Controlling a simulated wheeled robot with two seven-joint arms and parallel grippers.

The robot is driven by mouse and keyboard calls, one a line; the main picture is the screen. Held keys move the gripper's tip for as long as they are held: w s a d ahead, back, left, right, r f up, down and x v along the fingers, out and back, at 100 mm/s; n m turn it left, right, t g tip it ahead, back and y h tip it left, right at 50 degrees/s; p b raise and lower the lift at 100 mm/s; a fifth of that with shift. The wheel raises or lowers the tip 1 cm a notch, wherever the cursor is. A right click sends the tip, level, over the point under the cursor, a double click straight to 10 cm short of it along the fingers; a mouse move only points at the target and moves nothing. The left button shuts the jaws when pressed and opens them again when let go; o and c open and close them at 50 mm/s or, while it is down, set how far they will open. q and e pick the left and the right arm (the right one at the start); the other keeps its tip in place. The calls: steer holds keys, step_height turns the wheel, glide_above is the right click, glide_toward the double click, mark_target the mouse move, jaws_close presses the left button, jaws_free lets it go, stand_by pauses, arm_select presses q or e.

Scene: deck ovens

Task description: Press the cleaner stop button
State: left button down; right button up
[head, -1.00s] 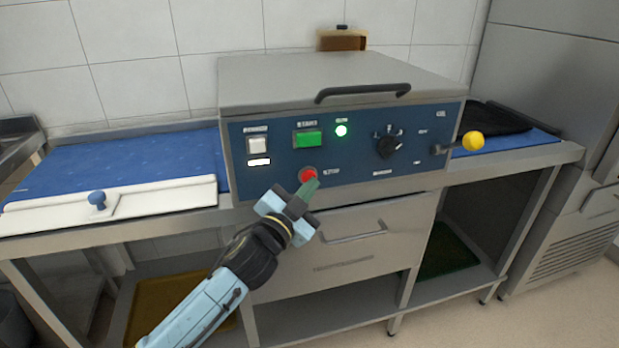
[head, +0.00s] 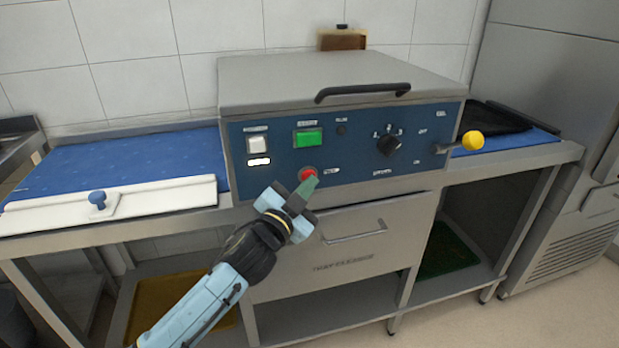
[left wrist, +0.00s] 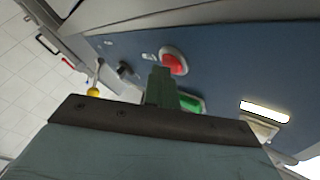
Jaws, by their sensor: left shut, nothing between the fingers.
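The red stop button (head: 307,173) is at the lower middle of the blue control panel (head: 360,168) on the cleaner's front. It also shows in the left wrist view (left wrist: 173,63). My right gripper is not in view.
A white switch (head: 257,145), a black dial (head: 389,146) and a yellow-knobbed lever (head: 473,141) share the panel. The lid has a black handle (head: 362,91). A drawer (head: 340,235) sits below. A blue belt (head: 120,165) lies at left.

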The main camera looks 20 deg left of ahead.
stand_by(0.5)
arm_select(q)
steer(key=shift+s+d+p, duration=0.3)
steer(key=shift+s+d, duration=0.1)
steer(key=shift+s, duration=0.25)
steer(key=s+d, duration=0.1)
steer(key=s, duration=0.1)
steer(key=s+d+p, duration=0.1)
steer(key=s+d, duration=0.1)
steer(key=shift+s, duration=0.1)
steer(key=shift+a, duration=0.1)
stand_by(0.7)
